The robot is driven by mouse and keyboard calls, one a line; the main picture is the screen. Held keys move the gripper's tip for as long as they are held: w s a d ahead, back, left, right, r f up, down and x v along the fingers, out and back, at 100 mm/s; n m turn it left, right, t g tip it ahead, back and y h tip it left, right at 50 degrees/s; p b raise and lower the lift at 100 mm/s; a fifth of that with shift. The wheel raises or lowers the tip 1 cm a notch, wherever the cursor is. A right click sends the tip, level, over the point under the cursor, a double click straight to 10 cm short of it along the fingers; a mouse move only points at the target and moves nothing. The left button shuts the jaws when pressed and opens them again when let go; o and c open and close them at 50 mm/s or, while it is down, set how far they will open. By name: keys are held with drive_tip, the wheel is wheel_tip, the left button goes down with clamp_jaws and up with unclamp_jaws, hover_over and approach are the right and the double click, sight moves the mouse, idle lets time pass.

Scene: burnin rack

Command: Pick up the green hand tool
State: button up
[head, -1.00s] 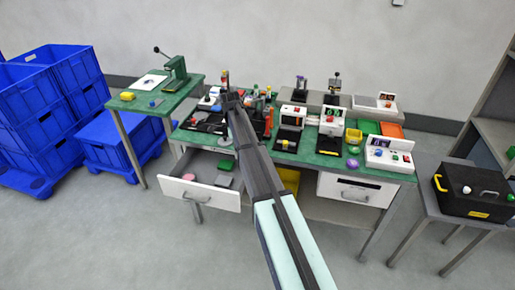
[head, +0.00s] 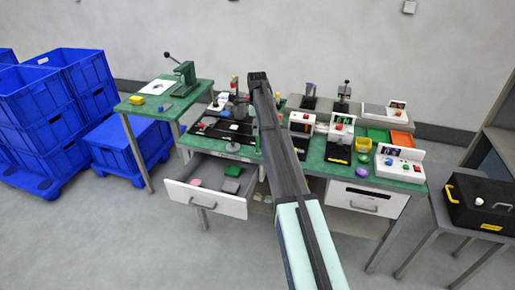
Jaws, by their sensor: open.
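I cannot single out a green hand tool with certainty. A small green item (head: 233,171) lies in the open drawer (head: 218,205) of the bench, too small to identify. My arm reaches up across the middle of the bench and covers part of its top, including a group of upright coloured items seen there earlier. My gripper cannot be made out; it seems to be beyond or behind the far end of my arm.
The green-topped bench (head: 318,170) carries several test devices and an orange tray (head: 400,138). A green press (head: 186,78) stands on the side table at left. Blue crates (head: 35,110) stand far left; a black case (head: 482,203) sits at right.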

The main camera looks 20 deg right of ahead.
sight(257, 149)
drive_tip(key=shift+w+d+f+p, duration=0.1)
drive_tip(key=shift+f+p, duration=0.7)
drive_tip(key=shift+f, duration=1.5)
drive_tip(key=shift+w+f+p, duration=0.1)
drive_tip(key=shift+f+p, duration=0.7)
drive_tip(key=shift+f, duration=1.45)
drive_tip(key=shift+c, duration=0.4)
clamp_jaws()
